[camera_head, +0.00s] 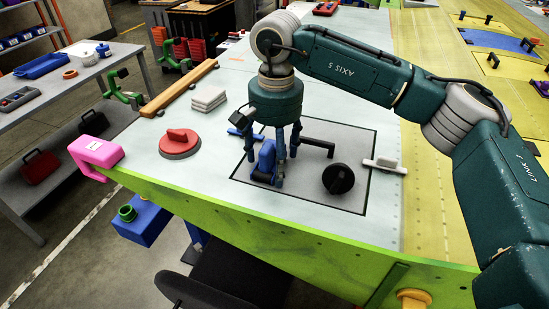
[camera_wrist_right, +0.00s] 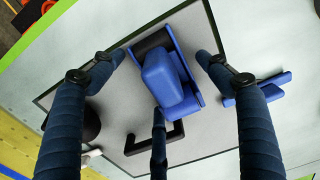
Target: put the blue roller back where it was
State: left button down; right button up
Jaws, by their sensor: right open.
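A blue rounded block-like tool, which I take for the blue roller (camera_head: 264,163), rests on the grey outlined mat (camera_head: 300,196) near its left front. In the wrist view the gripper (camera_wrist_right: 160,72) is open, with gaps at the left and right fingers. The third finger overlaps the tool's near end; I cannot tell whether it touches. My left gripper is not in view.
A red tool (camera_head: 180,142), white pads (camera_head: 208,98) and pink clamp (camera_head: 98,152) stand left.

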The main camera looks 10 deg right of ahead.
jog(key=shift+r, duration=0.4)
notch_tip(320, 180, up, 11)
jog(key=b, duration=0.2)
jog(key=shift+r, duration=0.2)
jog(key=shift+f, duration=0.1)
